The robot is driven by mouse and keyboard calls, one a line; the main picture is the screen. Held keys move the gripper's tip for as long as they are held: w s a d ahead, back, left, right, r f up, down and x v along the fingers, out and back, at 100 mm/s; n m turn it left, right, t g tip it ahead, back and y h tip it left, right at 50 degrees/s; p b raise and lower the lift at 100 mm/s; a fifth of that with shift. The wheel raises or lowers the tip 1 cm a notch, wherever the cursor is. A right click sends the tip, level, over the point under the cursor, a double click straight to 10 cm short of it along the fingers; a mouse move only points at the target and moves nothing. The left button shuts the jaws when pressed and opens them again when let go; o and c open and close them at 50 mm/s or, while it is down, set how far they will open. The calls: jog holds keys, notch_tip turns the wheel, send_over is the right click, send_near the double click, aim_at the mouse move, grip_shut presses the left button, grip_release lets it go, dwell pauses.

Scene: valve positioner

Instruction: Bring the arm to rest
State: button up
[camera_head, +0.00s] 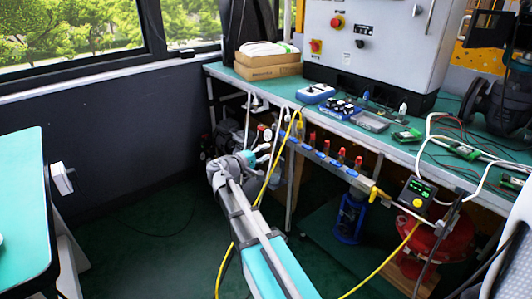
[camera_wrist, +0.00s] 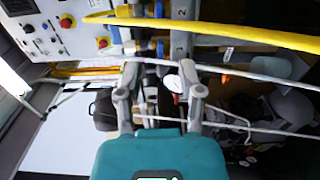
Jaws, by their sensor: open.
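My arm (camera_head: 255,240) reaches up from the bottom of the head view, with a teal panel on its lower link. It bends at a grey joint near the bench's left front leg. My gripper (camera_head: 262,152) is at its far end, small and partly lost among hoses and fittings in front of the bench. In the wrist view my gripper (camera_wrist: 158,75) shows two grey fingers spread apart, with nothing held between them. White hoses and a yellow hose (camera_wrist: 240,33) cross the view around the fingers. I cannot tell whether they touch.
The green-topped bench (camera_head: 250,82) carries boxes (camera_head: 268,70), tools and a grey control cabinet (camera_head: 378,45). A manifold with red-handled valves (camera_head: 325,150) runs along its front. A yellow hose (camera_head: 232,245) hangs beside my arm. The floor (camera_head: 150,225) at left is clear, up to another teal table (camera_head: 25,200).

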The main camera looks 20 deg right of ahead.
jog(key=s+a+f+m+g+y, duration=0.1)
jog(key=s+f+m+g+y, duration=0.25)
jog(key=s+f+y, duration=0.75)
jog(key=s+a+f+g+y+p, duration=0.25)
jog(key=s+a+f+y, duration=0.3)
jog(key=s+a, duration=0.5)
notch_tip(320, 180, up, 38)
jog(key=p, duration=3.7)
jog(key=shift+s+d+f+m, duration=0.25)
jog(key=shift+s+d+m, duration=0.1)
jog(key=shift+y, duration=0.25)
